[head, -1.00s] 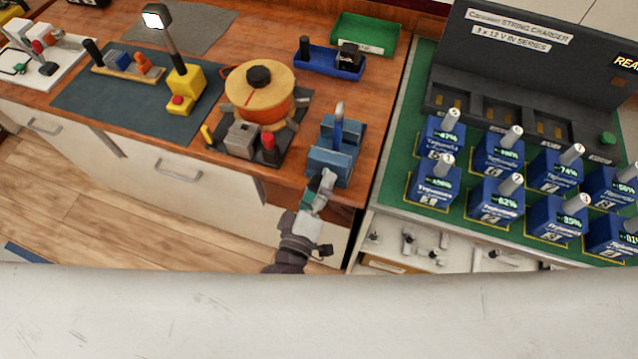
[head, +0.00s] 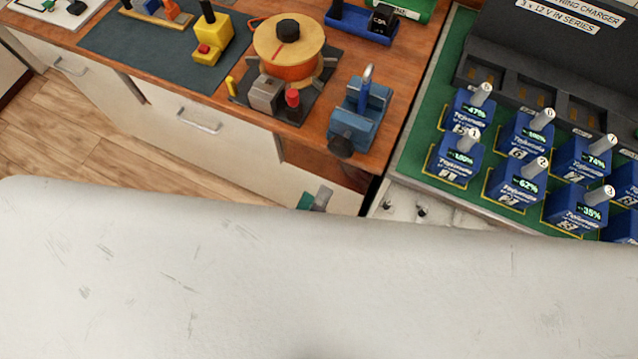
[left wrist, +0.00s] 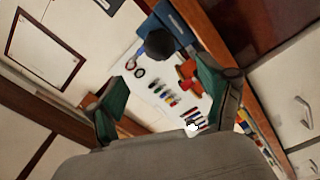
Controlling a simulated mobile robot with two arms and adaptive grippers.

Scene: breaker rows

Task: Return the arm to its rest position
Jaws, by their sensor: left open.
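My left gripper (head: 318,197) shows only as a small part with a green pad, just above my pale body edge, below the bench front. The rest of it is hidden. In the left wrist view my left gripper (left wrist: 163,78) is open, with its two green-padded fingers wide apart and nothing between them. The gripper is apart from the vise. My right gripper is not in view.
An orange-and-tan drum (head: 288,60) and a yellow device (head: 210,40) stand on the wooden bench. Blue battery blocks (head: 520,178) stand on the green mat at right. A white surface with small coloured items (left wrist: 165,95) shows beyond the fingers in the left wrist view.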

